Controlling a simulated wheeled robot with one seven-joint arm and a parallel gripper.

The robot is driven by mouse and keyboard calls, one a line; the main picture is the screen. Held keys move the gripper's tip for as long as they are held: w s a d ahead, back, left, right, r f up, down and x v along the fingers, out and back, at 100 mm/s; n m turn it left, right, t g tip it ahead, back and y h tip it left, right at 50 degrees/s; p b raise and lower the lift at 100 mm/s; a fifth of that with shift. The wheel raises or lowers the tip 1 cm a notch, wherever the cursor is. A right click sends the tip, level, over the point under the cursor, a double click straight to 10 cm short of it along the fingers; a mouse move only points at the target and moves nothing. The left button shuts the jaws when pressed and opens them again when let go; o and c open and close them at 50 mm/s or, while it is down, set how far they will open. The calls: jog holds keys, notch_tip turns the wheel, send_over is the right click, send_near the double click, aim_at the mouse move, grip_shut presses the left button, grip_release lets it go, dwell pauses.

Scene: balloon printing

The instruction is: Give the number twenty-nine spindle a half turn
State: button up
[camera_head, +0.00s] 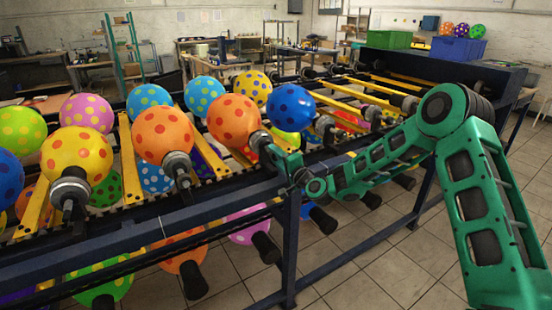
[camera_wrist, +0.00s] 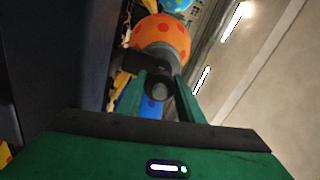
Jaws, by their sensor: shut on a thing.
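An orange balloon with red dots (camera_head: 234,120) sits on a spindle (camera_head: 261,139) at the front rail of the machine. My green gripper (camera_head: 276,151) reaches in from the right and is shut on the outer end of that spindle. In the wrist view the spindle (camera_wrist: 158,90) lies between the two fingers (camera_wrist: 160,84), with the orange balloon (camera_wrist: 160,36) beyond it. No number can be read on the spindle, so I cannot tell whether it is number twenty-nine.
Neighbouring spindles carry another orange balloon (camera_head: 162,136) and a yellow one (camera_head: 77,158) to the left. A blue balloon (camera_head: 291,107) is close behind my gripper. The dark front rail (camera_head: 200,210) runs below. Lower spindles hang underneath. Floor is free at the front right.

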jog(key=shift+w+d+f, duration=0.15)
jog(key=shift+d, duration=0.15)
jog(key=o, duration=0.9)
jog(key=shift+o, duration=0.9)
jog(key=shift+a, duration=0.1)
jog(key=v, duration=1)
jog(key=shift+s+d, duration=0.25)
jog(key=shift+s, duration=0.05)
